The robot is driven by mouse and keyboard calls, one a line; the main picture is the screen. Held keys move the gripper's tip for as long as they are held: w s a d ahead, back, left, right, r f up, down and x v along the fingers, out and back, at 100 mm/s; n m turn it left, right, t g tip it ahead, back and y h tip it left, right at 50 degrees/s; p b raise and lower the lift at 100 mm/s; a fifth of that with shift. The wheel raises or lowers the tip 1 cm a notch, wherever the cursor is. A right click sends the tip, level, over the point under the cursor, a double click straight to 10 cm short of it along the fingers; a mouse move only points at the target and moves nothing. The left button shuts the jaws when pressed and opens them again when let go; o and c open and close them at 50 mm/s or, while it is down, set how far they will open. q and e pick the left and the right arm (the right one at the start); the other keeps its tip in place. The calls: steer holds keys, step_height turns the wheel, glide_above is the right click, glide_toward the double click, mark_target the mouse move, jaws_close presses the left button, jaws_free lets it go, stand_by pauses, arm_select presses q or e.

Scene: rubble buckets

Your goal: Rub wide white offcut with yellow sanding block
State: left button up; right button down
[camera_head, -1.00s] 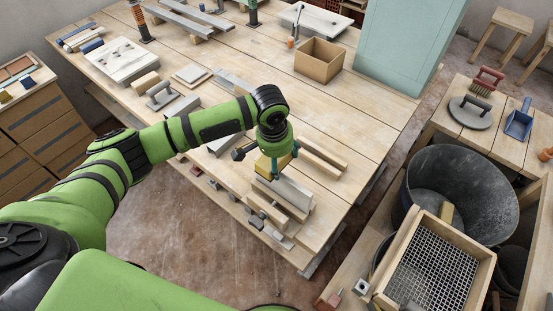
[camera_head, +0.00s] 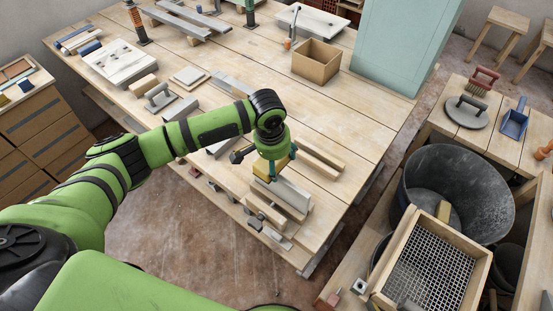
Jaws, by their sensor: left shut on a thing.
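My left gripper (camera_head: 272,172) reaches down over the near edge of the workbench and is shut on the yellow sanding block (camera_head: 261,170). My gripper partly hides the block. A wide whitish offcut (camera_head: 290,199) lies on the bench just below and to the right of the block. The block is at the offcut's upper left end; I cannot tell whether they touch. My right gripper is not in view.
Wood strips (camera_head: 320,158) lie right of the gripper, and a wooden piece (camera_head: 265,210) lies on the near side of the offcut. A cardboard box (camera_head: 317,62) stands farther back. A black bucket (camera_head: 470,190) and a framed sieve (camera_head: 435,262) stand at the right.

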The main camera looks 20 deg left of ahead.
mark_target(265, 171)
arm_select(q)
steer(key=shift+f, duration=0.55)
steer(key=shift+s+r, duration=0.1)
steer(key=s+p, duration=0.1)
steer(key=s+a+p, duration=0.1)
steer(key=s, duration=0.1)
steer(key=shift+s+a+p, duration=0.1)
steer(key=shift+s+p, duration=0.1)
steer(key=shift+p, duration=0.1)
steer(key=shift+s+a+f, duration=0.2)
steer(key=shift+s+f, duration=0.05)
steer(key=shift+s, duration=0.2)
steer(key=shift+f, duration=0.1)
steer(key=shift+s, duration=0.1)
steer(key=shift+w+r, duration=0.2)
steer(key=shift+r, duration=0.65)
